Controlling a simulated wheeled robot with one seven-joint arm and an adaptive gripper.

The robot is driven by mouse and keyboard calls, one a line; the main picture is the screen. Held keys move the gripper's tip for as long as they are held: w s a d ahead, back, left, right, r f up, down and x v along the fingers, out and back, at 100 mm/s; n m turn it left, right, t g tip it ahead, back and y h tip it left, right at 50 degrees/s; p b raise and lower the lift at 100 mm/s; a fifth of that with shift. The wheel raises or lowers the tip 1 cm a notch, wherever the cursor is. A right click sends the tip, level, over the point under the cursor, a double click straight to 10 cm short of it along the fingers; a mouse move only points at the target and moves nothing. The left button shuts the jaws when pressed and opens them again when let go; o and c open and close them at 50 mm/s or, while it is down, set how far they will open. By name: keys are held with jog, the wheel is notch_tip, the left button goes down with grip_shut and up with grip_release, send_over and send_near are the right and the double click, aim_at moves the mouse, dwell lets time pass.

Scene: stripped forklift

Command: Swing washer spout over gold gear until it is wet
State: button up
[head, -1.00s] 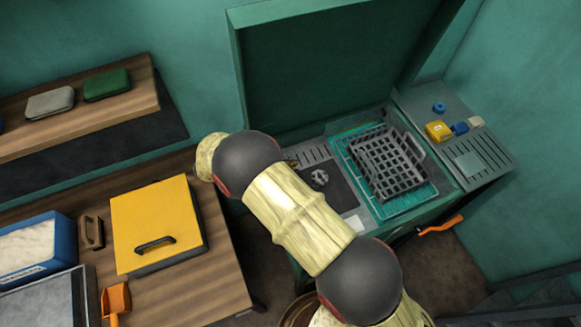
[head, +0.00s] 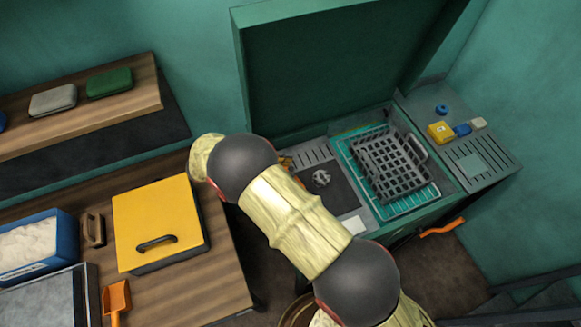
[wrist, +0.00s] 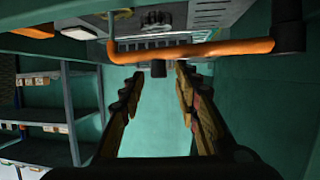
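In the wrist view, an orange bar (wrist: 200,49) with a black end joint crosses in front of my gripper; it looks like the washer spout, with a short dark stub below it. My gripper (wrist: 157,75) is open, its two fingers apart just below the bar and nothing seen between them. In the head view, my arm hides the gripper and spout. A small gold piece (head: 286,162), perhaps the gold gear, shows partly behind my arm on the washer's left side. I cannot tell whether it is wet. A grey gear (head: 321,178) sits beside it on a dark panel.
The washer's green lid (head: 335,75) stands open. A grey basket (head: 390,165) rests on a teal rack (head: 358,187). An orange handle (head: 442,227) sticks out at the washer's front. A wooden bench (head: 190,288) with a yellow box (head: 158,215) stands at left.

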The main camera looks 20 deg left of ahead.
jog(key=v, duration=0.9)
jog(key=shift+a, duration=0.25)
